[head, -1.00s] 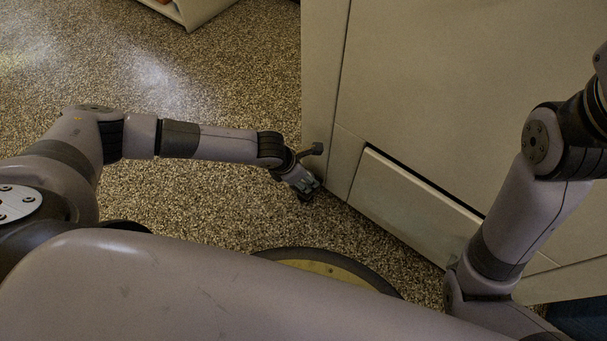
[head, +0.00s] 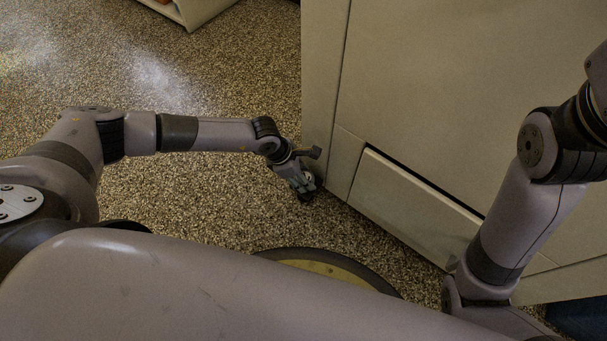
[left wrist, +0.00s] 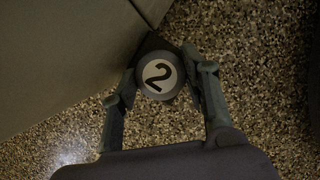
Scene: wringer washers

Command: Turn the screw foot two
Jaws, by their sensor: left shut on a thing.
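The screw foot two (left wrist: 160,76) shows in the left wrist view as a round foot with a white disc marked with a black 2. It sits at the bottom corner of a pale appliance (head: 440,90). My left gripper (left wrist: 160,80) has its two fingers on either side of the foot and is shut on it. In the head view the left gripper (head: 305,187) is low beside the appliance's left corner, just above the floor, and the foot is hard to make out there. My right arm comes down at the right, but its gripper is not in view.
A lower panel (head: 410,205) with a dark gap above it is on the appliance front. The speckled floor (head: 190,205) is clear around my left arm. A pale cabinet (head: 195,10) stands at the top left.

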